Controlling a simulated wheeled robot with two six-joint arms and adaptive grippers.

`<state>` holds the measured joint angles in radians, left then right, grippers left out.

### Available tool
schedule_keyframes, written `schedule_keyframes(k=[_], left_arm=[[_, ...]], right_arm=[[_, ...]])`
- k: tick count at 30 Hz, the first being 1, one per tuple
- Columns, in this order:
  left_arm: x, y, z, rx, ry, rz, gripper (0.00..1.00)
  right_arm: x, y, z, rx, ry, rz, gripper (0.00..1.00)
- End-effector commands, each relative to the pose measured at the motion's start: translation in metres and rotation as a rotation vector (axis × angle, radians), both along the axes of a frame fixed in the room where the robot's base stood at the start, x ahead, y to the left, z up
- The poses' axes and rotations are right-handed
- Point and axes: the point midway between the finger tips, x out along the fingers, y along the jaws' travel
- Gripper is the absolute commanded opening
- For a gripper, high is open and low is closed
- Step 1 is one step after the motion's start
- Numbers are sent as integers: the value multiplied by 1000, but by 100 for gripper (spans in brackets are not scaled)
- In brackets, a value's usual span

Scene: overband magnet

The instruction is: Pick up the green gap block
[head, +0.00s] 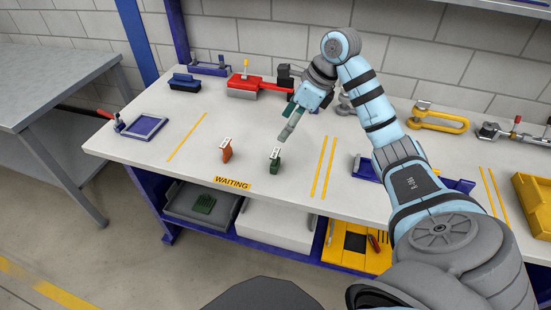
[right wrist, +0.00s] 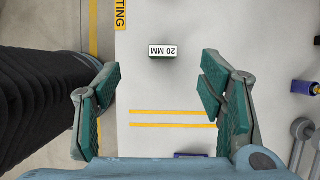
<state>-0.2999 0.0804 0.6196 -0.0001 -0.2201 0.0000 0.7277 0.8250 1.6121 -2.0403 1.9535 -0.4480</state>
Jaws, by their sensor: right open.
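The green gap block (head: 275,159) stands upright on the white bench top, right of an orange block (head: 227,150). In the right wrist view the green gap block (right wrist: 163,52) shows its white top label, reading "20 MM". My right gripper (head: 287,132) is above and slightly behind the green block in the head view. In the right wrist view my right gripper (right wrist: 158,75) is open and empty, its two fingers wide apart, with the block ahead between the fingertip lines and not touched. My left gripper is not in view.
A yellow "WAITING" label (head: 232,183) is on the bench's front edge. Yellow lines (head: 324,166) mark the top. A red tool (head: 246,87), a blue tray (head: 144,128) and a yellow shackle (head: 441,118) stand farther off. The bench around both blocks is clear.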

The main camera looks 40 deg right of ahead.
Motion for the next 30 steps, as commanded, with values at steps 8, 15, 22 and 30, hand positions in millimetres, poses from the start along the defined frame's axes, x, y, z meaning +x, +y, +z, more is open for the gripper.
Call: schedule_keyframes(k=[8, 15, 22, 30], left_arm=[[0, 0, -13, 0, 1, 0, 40], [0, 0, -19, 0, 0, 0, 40], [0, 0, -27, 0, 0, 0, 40], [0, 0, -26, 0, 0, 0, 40]], right_arm=[[14, 8, -62, -19, 32, -7, 63], [24, 13, -96, -19, 31, -9, 63], [33, 16, -135, -19, 28, -8, 63], [34, 16, -136, -21, 27, -8, 55]])
